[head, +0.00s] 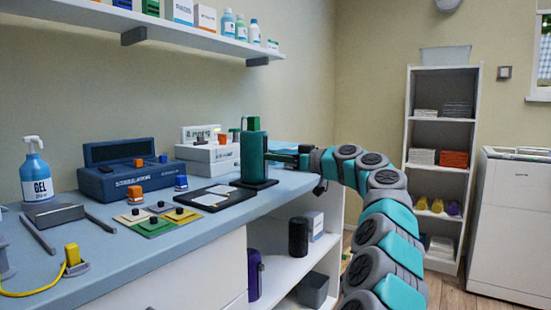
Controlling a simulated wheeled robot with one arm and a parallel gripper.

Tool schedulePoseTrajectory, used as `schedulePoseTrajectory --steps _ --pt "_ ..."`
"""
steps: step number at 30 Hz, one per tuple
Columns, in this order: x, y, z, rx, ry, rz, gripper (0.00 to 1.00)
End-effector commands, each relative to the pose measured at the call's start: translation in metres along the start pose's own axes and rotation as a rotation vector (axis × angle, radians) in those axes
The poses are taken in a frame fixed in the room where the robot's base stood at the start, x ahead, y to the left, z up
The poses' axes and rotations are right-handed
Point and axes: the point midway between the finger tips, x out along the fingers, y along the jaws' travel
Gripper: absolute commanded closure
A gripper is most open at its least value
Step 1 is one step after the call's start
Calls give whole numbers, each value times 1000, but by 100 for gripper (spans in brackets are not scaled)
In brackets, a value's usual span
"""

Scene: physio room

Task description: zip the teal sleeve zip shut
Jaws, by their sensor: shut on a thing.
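The teal sleeve (251,157) stands upright on a dark base (254,184) near the counter's right front edge. A darker green piece (252,123) shows at its top. My gripper (272,157) reaches in from the right, level, at the sleeve's upper right side. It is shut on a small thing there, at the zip. The zip pull and the line of teeth are too small or hidden to make out, so I cannot tell how far the zip is closed.
Left of the sleeve on the counter (120,262) lie a black-and-white pad (215,197) and several coloured squares (160,220). A blue case (118,180), a white box (208,160) and a gel bottle (35,172) stand behind. A wall shelf (185,32) hangs above.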

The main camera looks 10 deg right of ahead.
Motion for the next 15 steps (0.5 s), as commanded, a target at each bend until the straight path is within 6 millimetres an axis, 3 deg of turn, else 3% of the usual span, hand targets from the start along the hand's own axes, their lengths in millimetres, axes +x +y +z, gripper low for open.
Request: schedulePoseTrajectory --steps 1,6,15 --pt "0 0 18 0 0 0 100" --pt "0 0 42 0 0 0 100" --pt "0 0 49 1 -3 0 100"
